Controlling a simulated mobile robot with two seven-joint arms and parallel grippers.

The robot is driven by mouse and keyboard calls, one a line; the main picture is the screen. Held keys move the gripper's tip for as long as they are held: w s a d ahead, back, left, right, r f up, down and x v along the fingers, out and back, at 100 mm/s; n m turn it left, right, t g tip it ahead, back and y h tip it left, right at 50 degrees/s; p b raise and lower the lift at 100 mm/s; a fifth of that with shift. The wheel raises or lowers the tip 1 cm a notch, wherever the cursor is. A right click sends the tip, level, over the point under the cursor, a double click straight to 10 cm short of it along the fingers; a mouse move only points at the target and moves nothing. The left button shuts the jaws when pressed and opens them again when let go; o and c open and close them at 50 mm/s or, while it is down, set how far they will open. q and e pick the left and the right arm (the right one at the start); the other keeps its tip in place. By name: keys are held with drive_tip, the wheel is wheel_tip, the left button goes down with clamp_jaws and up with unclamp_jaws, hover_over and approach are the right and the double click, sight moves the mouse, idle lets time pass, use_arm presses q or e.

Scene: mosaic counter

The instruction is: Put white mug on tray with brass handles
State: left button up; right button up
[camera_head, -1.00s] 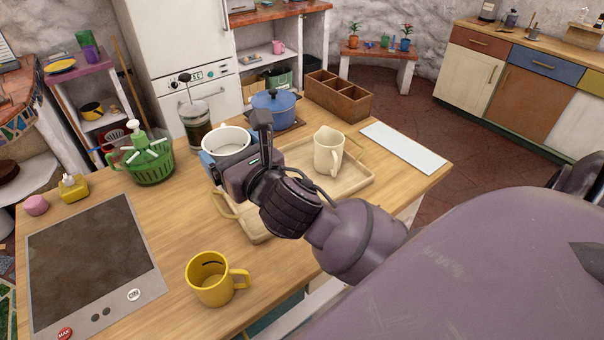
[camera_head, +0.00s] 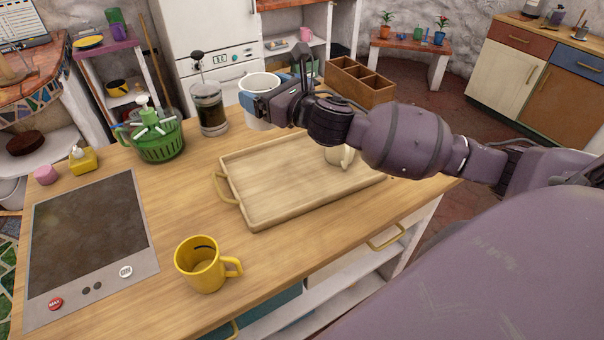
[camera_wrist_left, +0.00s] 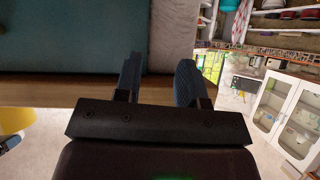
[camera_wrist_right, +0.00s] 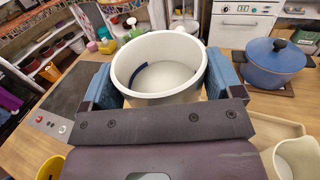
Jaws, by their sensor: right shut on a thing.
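The white mug (camera_head: 258,86) is held upright in my right gripper (camera_head: 274,92), beyond the tray's back left edge in the head view. The right wrist view shows blue fingers on both sides of the mug (camera_wrist_right: 165,98), which looks empty. The wooden tray (camera_head: 275,175) lies on the counter, its left brass handle (camera_head: 223,186) visible and its right end partly behind my right arm. A cream pitcher (camera_head: 338,156) on the tray is mostly hidden by that arm. My left gripper (camera_wrist_left: 158,82) is outside the head view; its fingers are apart and empty.
A yellow mug (camera_head: 203,264) stands at the front of the counter, left of the tray. A French press (camera_head: 211,108) and a green basket (camera_head: 158,140) stand at the back. A blue pot (camera_wrist_right: 272,75) and a wooden divided box (camera_head: 361,84) are nearby. The tray's left and middle are clear.

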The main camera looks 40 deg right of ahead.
drive_tip(key=shift+w+d+r, duration=0.1)
drive_tip(key=shift+w+d, duration=0.1)
drive_tip(key=shift+d, duration=0.15)
drive_tip(key=shift+d+f, duration=0.1)
drive_tip(key=shift+f, duration=0.1)
drive_tip(key=b, duration=0.3)
hover_over(276, 183)
wheel_tip(276, 183, down, 20)
drive_tip(key=shift+r, duration=0.25)
drive_tip(key=o, duration=0.8)
drive_tip(key=shift+f, duration=0.2)
drive_tip(key=shift+o, duration=1.2)
drive_tip(key=shift+r, duration=0.1)
drive_tip(key=shift+r, duration=0.15)
